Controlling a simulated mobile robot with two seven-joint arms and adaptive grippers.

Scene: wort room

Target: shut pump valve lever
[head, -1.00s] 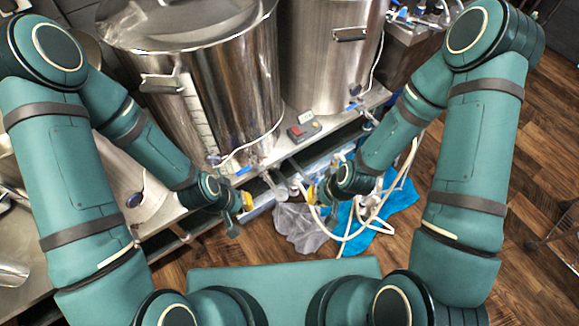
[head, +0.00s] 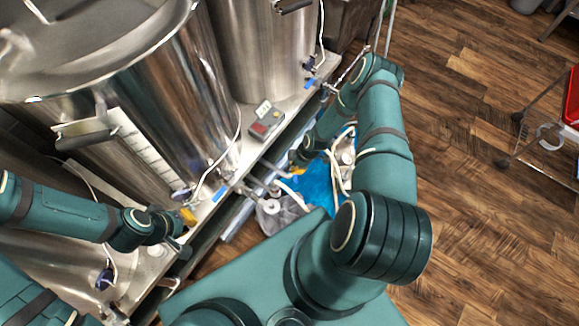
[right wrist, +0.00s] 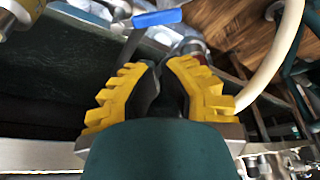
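In the right wrist view a blue valve lever (right wrist: 157,18) on a metal stem lies just beyond my right fingertips, apart from them as far as I can see. I cannot tell whether it is the pump's. My right gripper (right wrist: 160,68) has its yellow fingers drawn together, with only a narrow dark gap and nothing visible between them. In the head view the right gripper (head: 299,156) is low beside the bench, partly hidden by its arm. My left gripper (head: 188,217) is near the bench edge by the large kettle; its fingers are too small to read.
Large steel kettles (head: 150,85) stand on the bench at left and back. Blue valve handles (head: 220,193) and a red-grey control box (head: 266,123) sit along its edge. Pale hoses (head: 333,175) and a blue cloth (head: 312,187) lie below.

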